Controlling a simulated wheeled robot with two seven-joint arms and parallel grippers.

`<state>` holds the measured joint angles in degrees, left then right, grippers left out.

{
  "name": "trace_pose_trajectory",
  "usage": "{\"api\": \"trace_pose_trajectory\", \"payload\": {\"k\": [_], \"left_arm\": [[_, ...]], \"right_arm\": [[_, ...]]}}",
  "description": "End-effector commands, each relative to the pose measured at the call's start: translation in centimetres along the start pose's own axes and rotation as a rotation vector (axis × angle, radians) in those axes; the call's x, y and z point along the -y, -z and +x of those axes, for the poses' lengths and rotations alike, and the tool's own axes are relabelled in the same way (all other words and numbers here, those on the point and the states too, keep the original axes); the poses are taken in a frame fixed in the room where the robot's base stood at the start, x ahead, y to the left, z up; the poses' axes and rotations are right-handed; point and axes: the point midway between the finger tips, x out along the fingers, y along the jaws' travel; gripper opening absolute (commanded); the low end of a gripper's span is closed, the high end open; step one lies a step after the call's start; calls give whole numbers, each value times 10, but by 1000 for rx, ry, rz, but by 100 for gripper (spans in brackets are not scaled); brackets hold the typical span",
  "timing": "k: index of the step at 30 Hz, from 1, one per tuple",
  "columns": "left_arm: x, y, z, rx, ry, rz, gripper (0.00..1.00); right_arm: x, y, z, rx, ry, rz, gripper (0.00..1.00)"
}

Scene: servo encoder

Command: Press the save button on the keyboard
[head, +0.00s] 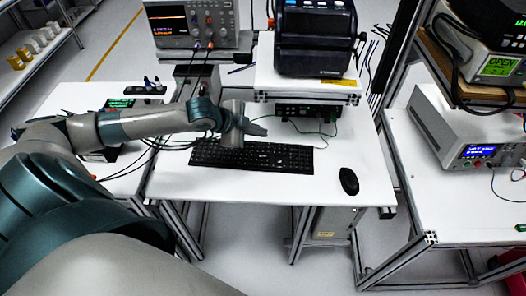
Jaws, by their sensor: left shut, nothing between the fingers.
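A black keyboard (280,157) lies on the white table (270,187) in the middle of the head view. My left arm reaches in from the left, and my left gripper (257,129) is just behind the keyboard's back edge, near its middle. The gripper is shut with nothing held. I cannot tell whether it touches the keyboard. The wrist hides part of the keyboard's back row, and the single keys are too small to read. My right gripper is not in view.
A black mouse (348,181) lies right of the keyboard. A black printer (315,38) stands on a raised white shelf (306,84) behind. An oscilloscope (193,22) stands at the back left. A grey instrument (462,132) is on the right bench. The table's front is clear.

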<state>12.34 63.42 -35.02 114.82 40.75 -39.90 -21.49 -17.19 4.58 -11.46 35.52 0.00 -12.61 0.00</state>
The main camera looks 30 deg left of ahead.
Motion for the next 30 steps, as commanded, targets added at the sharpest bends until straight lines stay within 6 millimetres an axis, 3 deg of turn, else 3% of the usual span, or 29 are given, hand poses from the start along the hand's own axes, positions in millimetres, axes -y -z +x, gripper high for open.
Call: {"api": "trace_pose_trajectory", "payload": {"k": [11, 28, 30], "left_arm": [[-4, -3, 5, 0, 0, -1, 0], [-34, -34, 47, 0, 1, -1, 0], [-36, -36, 50, 1, 0, -2, 0]], "right_arm": [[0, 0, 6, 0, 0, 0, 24], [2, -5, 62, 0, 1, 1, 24], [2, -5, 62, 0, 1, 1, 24]]}}
